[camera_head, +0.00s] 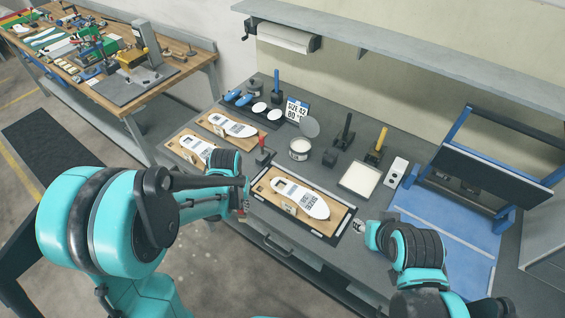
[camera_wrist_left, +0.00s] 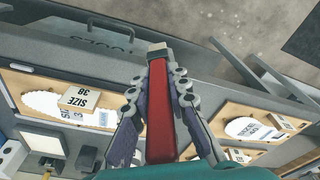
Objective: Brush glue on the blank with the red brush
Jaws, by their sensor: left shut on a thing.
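My left gripper (camera_wrist_left: 160,90) is shut on the red brush (camera_wrist_left: 160,110), whose handle lies between its fingers in the left wrist view. In the head view this gripper (camera_head: 243,203) hangs at the bench's front edge, left of the blank, with only a little red showing. The blank (camera_head: 305,199) is a white insole shape with a printed label on a wooden board in a dark-rimmed tray; part of a board marked SIZE 38 (camera_wrist_left: 75,102) shows in the wrist view. An open glue pot (camera_head: 299,149) stands behind the tray. My right gripper (camera_head: 360,226) is right of the tray, its fingers too small to judge.
A black brush (camera_head: 347,128) and a yellow brush (camera_head: 381,142) stand in holders behind. A small red-topped item (camera_head: 262,145) stands left of the pot. Two more boards (camera_head: 228,125) lie left. A white-topped square tray (camera_head: 359,179) and a blue mat (camera_head: 440,245) lie right.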

